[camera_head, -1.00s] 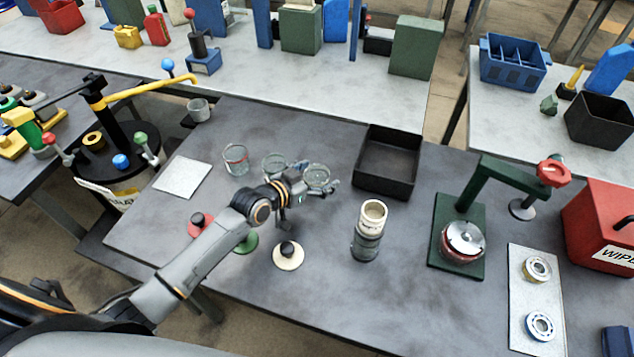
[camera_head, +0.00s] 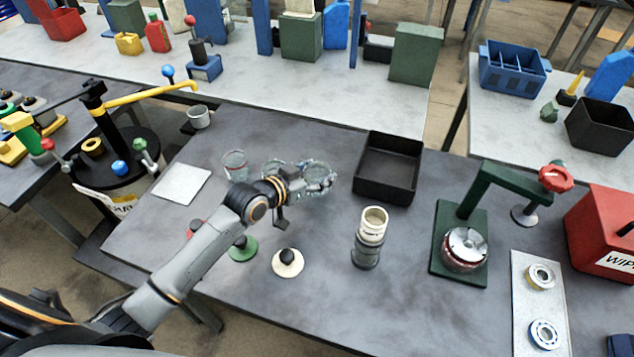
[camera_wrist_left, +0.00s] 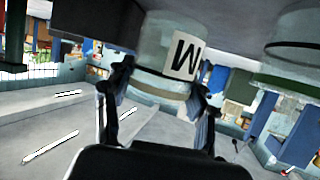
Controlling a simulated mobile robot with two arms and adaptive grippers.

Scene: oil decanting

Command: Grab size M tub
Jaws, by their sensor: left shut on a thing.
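My left gripper (camera_head: 322,184) is shut on a clear tub (camera_head: 317,168), the rightmost of the three on the dark table. In the left wrist view, the tub (camera_wrist_left: 152,52) has a white label with a black M and sits between the two fingers (camera_wrist_left: 160,98). The label is turned over on its side in that view. Two other clear tubs, the left one (camera_head: 235,163) and the middle one (camera_head: 268,168), stand to its left. The gripper and forearm partly cover the middle tub. I cannot tell whether the held tub touches the table. My right gripper is not in view.
A black open tray (camera_head: 372,190) stands just right of the held tub. A stacked cylinder (camera_head: 366,250) and a green press (camera_head: 452,272) are farther right. Round-based knobs, including a cream one (camera_head: 288,265), lie near my forearm. A white pad (camera_head: 182,183) lies at left.

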